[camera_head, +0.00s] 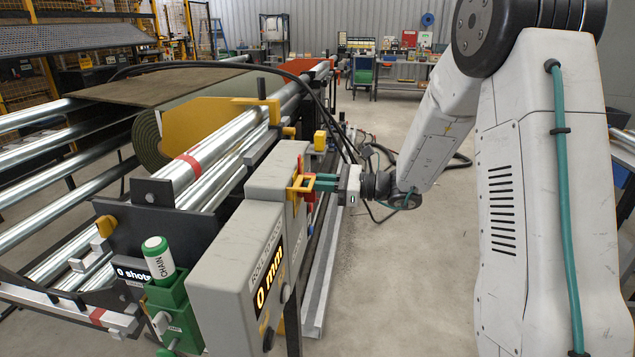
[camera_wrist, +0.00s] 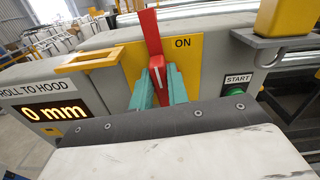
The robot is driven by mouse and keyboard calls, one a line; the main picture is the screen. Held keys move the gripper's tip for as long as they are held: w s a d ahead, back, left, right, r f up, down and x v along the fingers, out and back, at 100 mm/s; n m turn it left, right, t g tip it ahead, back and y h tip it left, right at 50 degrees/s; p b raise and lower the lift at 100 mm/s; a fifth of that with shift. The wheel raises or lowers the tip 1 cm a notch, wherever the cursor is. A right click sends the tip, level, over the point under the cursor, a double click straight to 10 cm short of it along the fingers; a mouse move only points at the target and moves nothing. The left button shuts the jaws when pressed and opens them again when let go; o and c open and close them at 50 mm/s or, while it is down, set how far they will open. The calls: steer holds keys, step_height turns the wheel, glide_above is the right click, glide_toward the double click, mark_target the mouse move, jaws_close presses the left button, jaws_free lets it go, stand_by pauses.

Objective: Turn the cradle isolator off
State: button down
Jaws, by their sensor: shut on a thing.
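The cradle isolator is a red handle (camera_wrist: 150,32) on a yellow plate (camera_wrist: 133,62) set in a grey control box. The handle stands about upright in the wrist view, and the word ON is printed to the right of its upper part. My gripper (camera_wrist: 160,88) has its two teal fingers on either side of the handle's lower part, shut on it. In the head view my gripper (camera_head: 320,182) reaches the box's right side from the right, and the fingers partly hide the handle. Part of the yellow plate (camera_head: 296,186) shows there.
A green START button (camera_wrist: 237,91) is right of the isolator, below a yellow block (camera_wrist: 285,18). A yellow bracket (camera_wrist: 89,59) juts out on the left. Open floor lies right.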

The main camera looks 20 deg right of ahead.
steer(key=n, duration=0.5)
steer(key=s+n, duration=0.1)
steer(key=n, duration=0.2)
steer(key=shift+s+a+f+n, duration=0.1)
steer(key=shift+a+f+n, duration=0.2)
steer(key=shift+f, duration=0.1)
steer(key=shift+s+a+f+n, duration=0.1)
steer(key=shift+f+n, duration=0.1)
steer(key=shift+n, duration=1.15)
steer(key=shift+s+f+n, duration=0.1)
steer(key=shift+f+n, duration=0.15)
steer(key=shift+n, duration=1.05)
steer(key=shift+a+f+n, duration=0.1)
steer(key=shift+f+n, duration=0.1)
steer(key=shift+n, duration=1.15)
steer(key=c, duration=1.4)
jaws_free()
steer(key=shift+o, duration=0.2)
steer(key=shift+d, duration=0.1)
